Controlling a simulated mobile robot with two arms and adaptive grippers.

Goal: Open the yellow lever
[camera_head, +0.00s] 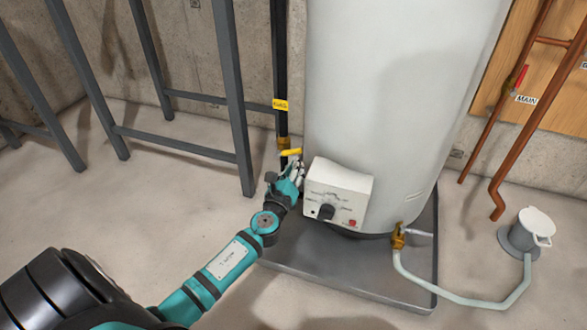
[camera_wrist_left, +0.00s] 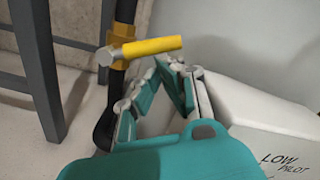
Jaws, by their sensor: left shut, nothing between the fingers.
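The yellow lever (camera_head: 291,152) sits on a brass valve (camera_head: 283,143) on the dark gas pipe, left of the white tank. In the left wrist view the lever (camera_wrist_left: 152,47) sticks out to the right from the valve (camera_wrist_left: 117,50), roughly across the upright pipe. My left gripper (camera_head: 298,166) is just below the lever, beside the control box. In the left wrist view its fingertips (camera_wrist_left: 178,67) are shut and empty, close under the lever's free end. I cannot tell whether they touch it. My right gripper is not in view.
A white control box (camera_head: 338,192) with a dial juts out right of the gripper. The tank (camera_head: 385,110) stands on a grey tray (camera_head: 350,270). A grey metal frame (camera_head: 237,100) stands to the left. Open floor lies at the front left.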

